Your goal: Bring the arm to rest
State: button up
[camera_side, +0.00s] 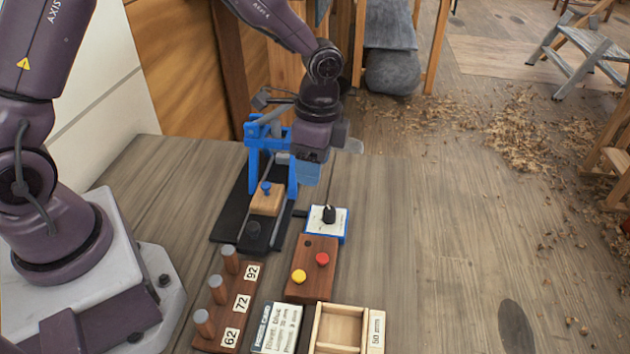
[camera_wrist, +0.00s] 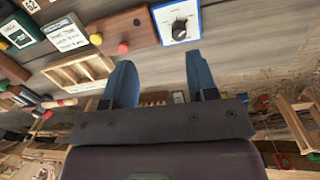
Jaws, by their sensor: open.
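My gripper (camera_side: 306,178) hangs above the table beside the blue frame, in the upper middle of the side view. In the wrist view my gripper (camera_wrist: 161,85) shows two blue fingers set well apart, with nothing held between them. The arm reaches over from its base at the left. From the side the fingers overlap in the picture, and I cannot tell how far they are from the blue frame.
The blue frame (camera_side: 253,160) stands on a black plate around a wooden block (camera_side: 266,201). A dial box (camera_side: 326,222), a button block (camera_side: 311,268), a numbered peg block (camera_side: 229,306), a label card (camera_side: 276,328) and a wooden tray (camera_side: 341,311) stand nearer. The table's right side is clear.

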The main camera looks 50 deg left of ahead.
jog(key=s+a+r+n+t, duration=0.2)
jog(key=s+r+n, duration=0.3)
jog(key=s+r, duration=0.4)
jog(key=s+a+r+n+t, duration=0.3)
jog(key=s+r+n+t, duration=0.1)
jog(key=s+r, duration=0.5)
jog(key=shift+r+n+t, duration=0.3)
jog(key=shift+r+n, duration=0.3)
jog(key=shift+r, duration=0.35)
